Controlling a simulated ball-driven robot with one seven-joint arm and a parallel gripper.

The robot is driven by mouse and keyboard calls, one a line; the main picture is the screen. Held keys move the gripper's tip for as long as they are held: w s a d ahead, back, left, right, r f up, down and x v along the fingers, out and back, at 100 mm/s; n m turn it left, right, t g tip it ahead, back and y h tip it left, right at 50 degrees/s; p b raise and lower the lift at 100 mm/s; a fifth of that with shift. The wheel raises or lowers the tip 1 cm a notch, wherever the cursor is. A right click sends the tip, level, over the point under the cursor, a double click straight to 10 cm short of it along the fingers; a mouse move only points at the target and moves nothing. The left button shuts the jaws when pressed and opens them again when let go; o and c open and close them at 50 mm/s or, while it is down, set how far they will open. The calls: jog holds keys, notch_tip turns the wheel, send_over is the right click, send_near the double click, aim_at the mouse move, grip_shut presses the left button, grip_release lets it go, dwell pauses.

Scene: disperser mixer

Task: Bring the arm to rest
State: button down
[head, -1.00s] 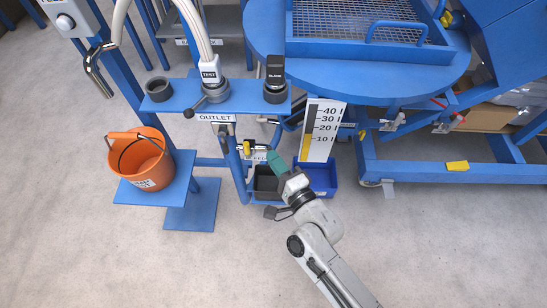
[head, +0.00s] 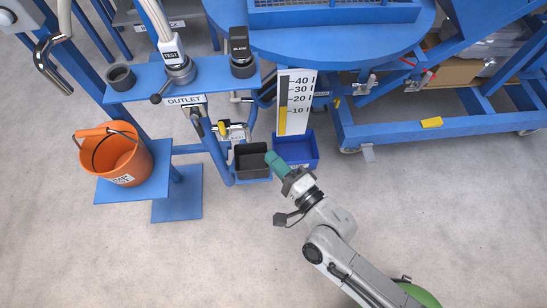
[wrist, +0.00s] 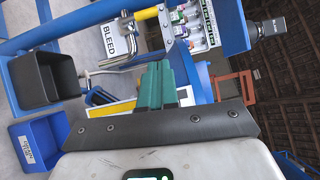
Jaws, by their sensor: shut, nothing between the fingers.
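My gripper (head: 273,160) has green fingers. In the head view it is in front of the small black bin and the blue bin, reaching in from the lower right. In the wrist view its green fingers (wrist: 155,84) are together with nothing between them. My arm runs from the gripper down to the lower right over the grey floor. I cannot tell from the head view how high the gripper is above the floor.
Close to the gripper are a black bin (head: 252,160) and a blue bin (head: 296,150). An orange bucket (head: 115,155) stands on a blue platform at left. A blue frame with an outlet label (head: 186,100) and a round blue table (head: 330,45) are behind. Floor in front is clear.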

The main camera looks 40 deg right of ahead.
dwell(0.3)
jog(key=s+d+r+n+g+p, duration=0.2)
jog(key=s+n+g+p, duration=0.1)
jog(key=s+n+g, duration=0.2)
jog(key=s+d+r+n+g+h+p, duration=0.1)
jog(key=s+d+r+n+g+p, duration=0.1)
jog(key=s+n+g, duration=0.4)
jog(key=s+d+r+n+g+p, duration=0.2)
jog(key=s+d+n+g+p, duration=0.2)
jog(key=s+n+g+p, duration=0.1)
jog(key=shift+s+d+r+n+g+p, duration=0.3)
jog(key=shift+n+g+p, duration=0.2)
jog(key=shift+n+g, duration=0.3)
jog(key=shift+s, duration=0.1)
